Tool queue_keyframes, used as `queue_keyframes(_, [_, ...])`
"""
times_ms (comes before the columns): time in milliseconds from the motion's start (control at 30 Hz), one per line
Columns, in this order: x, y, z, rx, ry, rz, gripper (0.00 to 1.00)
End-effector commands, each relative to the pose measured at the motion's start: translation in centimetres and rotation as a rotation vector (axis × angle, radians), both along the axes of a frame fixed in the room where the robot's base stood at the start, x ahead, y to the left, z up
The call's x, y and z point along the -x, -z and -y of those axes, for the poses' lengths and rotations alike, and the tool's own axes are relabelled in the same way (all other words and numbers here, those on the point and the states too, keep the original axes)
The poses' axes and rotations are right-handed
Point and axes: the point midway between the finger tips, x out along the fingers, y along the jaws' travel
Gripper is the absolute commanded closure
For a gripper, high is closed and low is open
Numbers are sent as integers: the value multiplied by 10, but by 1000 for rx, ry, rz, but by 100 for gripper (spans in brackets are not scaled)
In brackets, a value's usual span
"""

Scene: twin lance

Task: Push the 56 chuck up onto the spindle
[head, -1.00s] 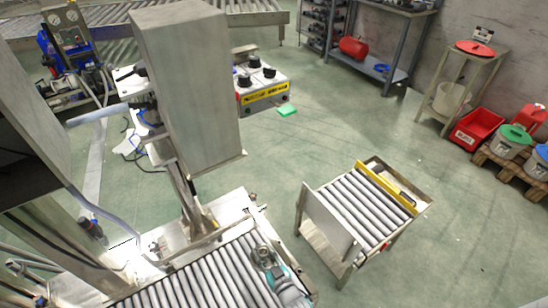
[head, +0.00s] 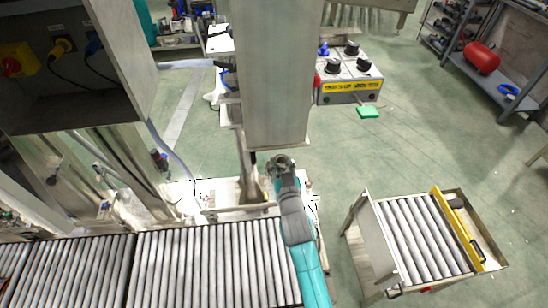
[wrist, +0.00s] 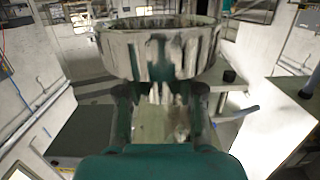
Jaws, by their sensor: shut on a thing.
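The chuck is a grey, worn metal ring with a notched outer wall and an open top; it fills the upper middle of the wrist view (wrist: 160,55). My gripper (wrist: 162,98) is shut on it from below and behind, with a dark finger at each side. In the head view the chuck (head: 280,161) is small, at the far end of my teal and grey arm, close to the lower edge of a tall grey housing (head: 272,75). I cannot make out the spindle in either view, nor whether the chuck touches anything above it. No number is readable on the chuck.
A roller conveyor (head: 210,265) runs along the front left. A small roller cart (head: 420,235) with a yellow bar stands right. An open grey cabinet (head: 75,75) is at upper left. A control box with black knobs (head: 348,78) stands behind.

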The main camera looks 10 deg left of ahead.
Motion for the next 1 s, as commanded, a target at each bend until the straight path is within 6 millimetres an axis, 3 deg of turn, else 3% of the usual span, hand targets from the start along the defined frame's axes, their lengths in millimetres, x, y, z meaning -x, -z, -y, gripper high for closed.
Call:
queue_keyframes(33, [0, -12, -9, -3, -7, 7, 100])
queue_keyframes(200, [1, -28, -22, -5, -14, 4, 100])
queue_keyframes(833, [6, -30, -23, -7, 0, 4, 100])
queue_keyframes(1000, [5, -38, -22, -7, 0, 4, 100])
